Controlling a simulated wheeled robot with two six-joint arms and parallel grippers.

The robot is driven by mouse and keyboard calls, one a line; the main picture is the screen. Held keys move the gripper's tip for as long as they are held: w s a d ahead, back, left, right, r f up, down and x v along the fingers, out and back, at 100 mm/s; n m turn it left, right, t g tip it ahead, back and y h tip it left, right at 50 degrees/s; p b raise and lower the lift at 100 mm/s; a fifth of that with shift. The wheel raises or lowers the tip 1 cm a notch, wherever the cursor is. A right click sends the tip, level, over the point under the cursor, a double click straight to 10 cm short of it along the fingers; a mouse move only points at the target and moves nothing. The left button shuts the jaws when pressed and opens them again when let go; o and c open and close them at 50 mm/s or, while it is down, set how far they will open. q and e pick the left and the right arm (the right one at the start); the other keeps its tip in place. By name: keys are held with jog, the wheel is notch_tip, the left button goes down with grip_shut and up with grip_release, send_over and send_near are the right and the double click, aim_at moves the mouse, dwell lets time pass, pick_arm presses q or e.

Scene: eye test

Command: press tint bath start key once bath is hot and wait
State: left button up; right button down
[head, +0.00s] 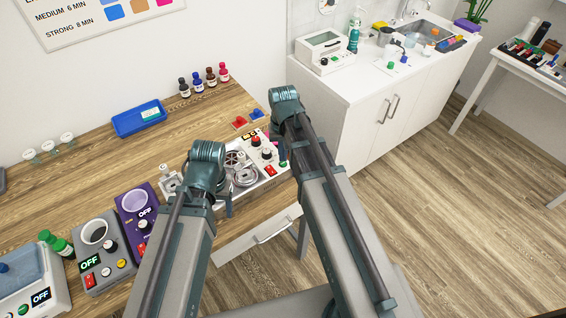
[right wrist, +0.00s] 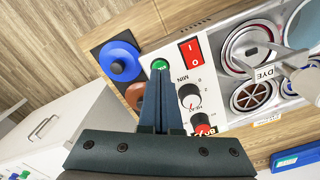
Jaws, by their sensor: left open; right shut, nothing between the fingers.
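The tint bath (head: 247,180) is a white unit with round wells on the wood table.
Grey (head: 103,262) and purple (head: 136,207) heaters reading OFF stand at left. Dye bottles (head: 204,78) and a blue tray (head: 140,118) lie behind. A white counter (head: 345,85) stands at right.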

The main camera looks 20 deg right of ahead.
jog(key=shift+f+b, duration=0.85)
jog(key=shift+f, duration=0.05)
dwell(0.8)
jog(key=shift+r, duration=0.1)
notch_tip(320, 180, up, 8)
jog(key=p, duration=0.8)
dwell(0.4)
jog(key=s+a+f+n+b, duration=0.3)
jog(key=s+a, duration=0.2)
jog(key=s, duration=0.2)
jog(key=s+a+f+n+h+b, duration=0.1)
jog(key=s+a+f+n+b, duration=0.1)
jog(key=s+a, duration=0.3)
jog(key=shift+s+a+f+n+b, duration=0.25)
jog(key=shift+s+f+n+b, duration=0.15)
jog(key=shift+s+f+b, duration=0.6)
jog(key=shift+s+r, duration=0.15)
dwell(2.3)
